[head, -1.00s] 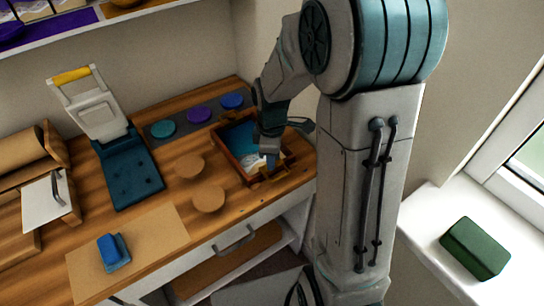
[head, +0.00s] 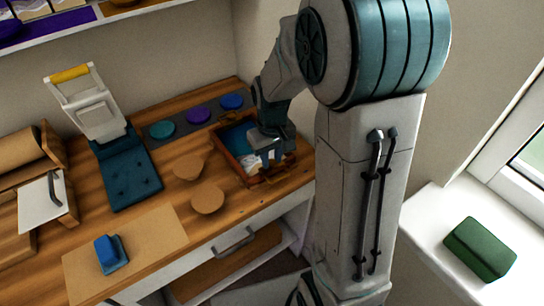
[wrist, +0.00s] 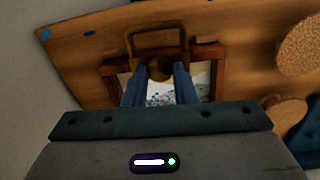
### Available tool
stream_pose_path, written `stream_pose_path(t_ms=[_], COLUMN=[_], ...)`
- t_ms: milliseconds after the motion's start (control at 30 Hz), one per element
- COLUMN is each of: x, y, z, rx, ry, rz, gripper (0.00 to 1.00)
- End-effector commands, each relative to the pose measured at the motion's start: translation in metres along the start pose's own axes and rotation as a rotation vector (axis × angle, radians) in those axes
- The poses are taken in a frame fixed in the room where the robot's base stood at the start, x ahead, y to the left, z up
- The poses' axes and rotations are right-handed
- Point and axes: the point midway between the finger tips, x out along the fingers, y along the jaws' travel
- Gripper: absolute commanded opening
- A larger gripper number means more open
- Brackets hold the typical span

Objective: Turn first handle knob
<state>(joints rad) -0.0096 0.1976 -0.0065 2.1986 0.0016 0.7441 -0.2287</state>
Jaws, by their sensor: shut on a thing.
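A wooden frame tray (head: 251,180) with a blue and white inside stands at the right end of the workbench. In the wrist view its red-brown rim (wrist: 206,52) surrounds a pale, speckled inside. A brass-brown arched handle (wrist: 157,27) crosses its edge, with a round brown knob (wrist: 159,70) at the rim. My gripper (wrist: 159,74) is over the tray, its two blue fingers on either side of the knob and shut on it. In the head view my gripper (head: 270,152) hides part of the tray, and I cannot make out the knob there.
Two round cork discs (head: 207,199) lie left of the tray. Teal, purple and blue discs (head: 198,115) sit on a grey strip behind. A teal press (head: 130,178) with a yellow-handled lid is further left. A blue block (head: 107,250) lies on a tan mat.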

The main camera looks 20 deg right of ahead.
Motion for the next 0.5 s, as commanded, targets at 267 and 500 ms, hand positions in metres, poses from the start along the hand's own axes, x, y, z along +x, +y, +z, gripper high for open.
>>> stream_pose_path(t_ms=[267, 500], x=[0.0003, 0.0001], y=[-0.0006, -0.0005], z=[0.0003, 0.0004], rx=[0.263, 0.491], ry=[-0.001, -0.002], rz=[-0.001, -0.001], gripper=[0.02, 0.02])
